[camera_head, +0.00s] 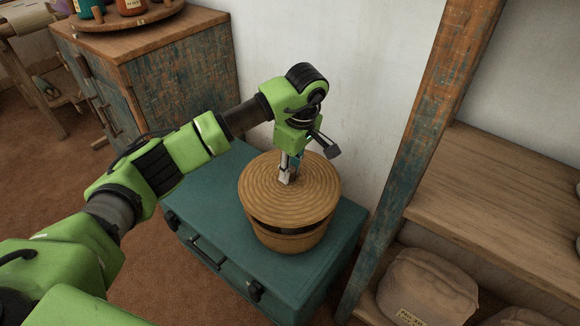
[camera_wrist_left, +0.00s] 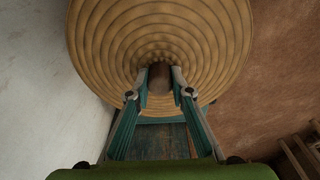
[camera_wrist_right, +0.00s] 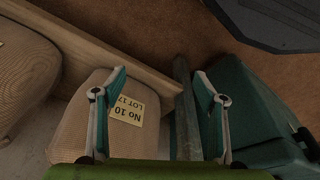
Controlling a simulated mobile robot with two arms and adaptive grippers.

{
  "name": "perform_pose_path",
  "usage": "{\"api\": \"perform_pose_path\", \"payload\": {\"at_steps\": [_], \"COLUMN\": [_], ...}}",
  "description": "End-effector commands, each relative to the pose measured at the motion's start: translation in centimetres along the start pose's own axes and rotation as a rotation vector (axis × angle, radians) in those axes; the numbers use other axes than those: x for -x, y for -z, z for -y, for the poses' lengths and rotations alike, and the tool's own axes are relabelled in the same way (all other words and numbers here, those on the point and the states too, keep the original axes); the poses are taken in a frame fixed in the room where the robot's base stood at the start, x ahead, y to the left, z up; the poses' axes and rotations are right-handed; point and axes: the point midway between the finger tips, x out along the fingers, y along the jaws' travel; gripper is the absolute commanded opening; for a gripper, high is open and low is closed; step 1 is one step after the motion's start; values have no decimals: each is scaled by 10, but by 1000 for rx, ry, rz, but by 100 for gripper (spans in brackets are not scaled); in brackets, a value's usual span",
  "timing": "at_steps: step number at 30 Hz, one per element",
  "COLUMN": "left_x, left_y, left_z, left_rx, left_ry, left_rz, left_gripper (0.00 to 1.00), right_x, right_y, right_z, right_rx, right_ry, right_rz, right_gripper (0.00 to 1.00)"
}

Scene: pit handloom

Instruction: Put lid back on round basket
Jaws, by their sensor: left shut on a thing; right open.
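The round woven lid (camera_head: 262,187), tan with concentric rings, is over the round basket (camera_head: 285,241) in the head view. A dark gap shows between the lid and the basket's rim at the front, so the lid looks slightly raised or tilted there. My left gripper (camera_head: 289,176) points down at the lid's centre and is shut on its knob. In the left wrist view the lid (camera_wrist_left: 110,45) fills the top, and the left fingers (camera_wrist_left: 160,76) are on either side of the brown knob. My right gripper (camera_wrist_right: 160,78) is open and empty, away from the basket.
The basket stands on a teal trunk (camera_head: 222,212) against the white wall. A worn wooden cabinet (camera_head: 180,95) is behind left. A shelf post (camera_head: 425,140) rises close on the right, with a labelled sack (camera_head: 425,285) on the lower shelf. The sack (camera_wrist_right: 85,130) lies below my right gripper.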

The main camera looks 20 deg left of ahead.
Motion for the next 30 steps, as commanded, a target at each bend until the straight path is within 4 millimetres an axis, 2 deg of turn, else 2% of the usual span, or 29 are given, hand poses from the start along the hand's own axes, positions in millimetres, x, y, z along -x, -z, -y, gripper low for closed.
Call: {"api": "perform_pose_path", "payload": {"at_steps": [14,30], "left_x": [-21,-43], "left_y": [-4,-6], "left_z": [0,0], "left_rx": [-1,-1], "left_ry": [0,-1], "left_rz": [1,0], "left_gripper": [0,0], "right_x": [45,98], "right_y": [14,19], "right_z": [-2,-4], "right_rx": [-4,-7], "right_ry": [-5,-9], "right_rz": [-28,-54], "right_gripper": [66,66]}}
